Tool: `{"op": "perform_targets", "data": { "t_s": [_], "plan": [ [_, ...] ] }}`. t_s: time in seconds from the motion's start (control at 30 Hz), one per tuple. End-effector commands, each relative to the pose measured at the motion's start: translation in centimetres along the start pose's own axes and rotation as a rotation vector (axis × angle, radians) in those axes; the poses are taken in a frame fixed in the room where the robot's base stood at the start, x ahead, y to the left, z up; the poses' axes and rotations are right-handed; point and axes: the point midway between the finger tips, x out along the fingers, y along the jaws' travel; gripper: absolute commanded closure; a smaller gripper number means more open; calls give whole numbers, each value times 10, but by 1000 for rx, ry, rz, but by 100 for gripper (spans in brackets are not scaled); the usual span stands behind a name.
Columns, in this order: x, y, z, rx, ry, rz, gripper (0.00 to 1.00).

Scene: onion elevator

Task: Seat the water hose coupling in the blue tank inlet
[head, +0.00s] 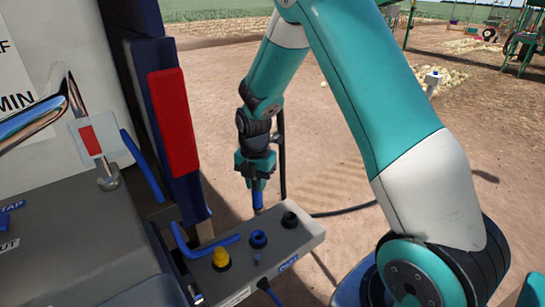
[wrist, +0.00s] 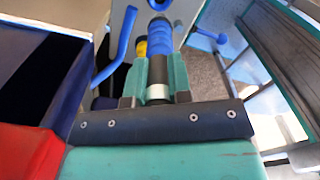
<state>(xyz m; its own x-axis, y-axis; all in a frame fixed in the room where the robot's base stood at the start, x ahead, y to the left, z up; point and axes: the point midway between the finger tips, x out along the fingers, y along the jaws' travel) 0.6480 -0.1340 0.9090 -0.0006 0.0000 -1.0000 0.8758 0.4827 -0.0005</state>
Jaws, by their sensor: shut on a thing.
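My gripper (head: 256,172) points down and is shut on the blue water hose coupling (head: 258,199). In the wrist view the coupling (wrist: 172,50) sits between the two teal fingers (wrist: 158,82), with a black section and a pale ring near them. The blue tank inlet (head: 258,239) is a round blue-rimmed port on a grey shelf (head: 308,236). In the head view the coupling's lower end shows above the inlet, with a visible gap between them. The exact sideways alignment cannot be told. A black hose (head: 282,150) hangs behind the gripper.
A yellow port (head: 221,258) and a black port (head: 290,219) flank the inlet. A blue lever (head: 205,246) reaches over the shelf's left part. A dark blue post with a red panel (head: 174,122) stands at left. Open ground lies beyond the shelf.

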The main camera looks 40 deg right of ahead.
Motion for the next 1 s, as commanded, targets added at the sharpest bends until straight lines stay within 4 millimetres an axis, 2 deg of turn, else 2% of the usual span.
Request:
{"op": "perform_targets", "data": {
  "t_s": [0.27,0.8,1.0],
  "plan": [
    [15,1,-5,-22,0,1,100],
    [67,1,-5,-20,0,0,100],
    [77,1,-5,-20,0,1,100]
  ]
}}
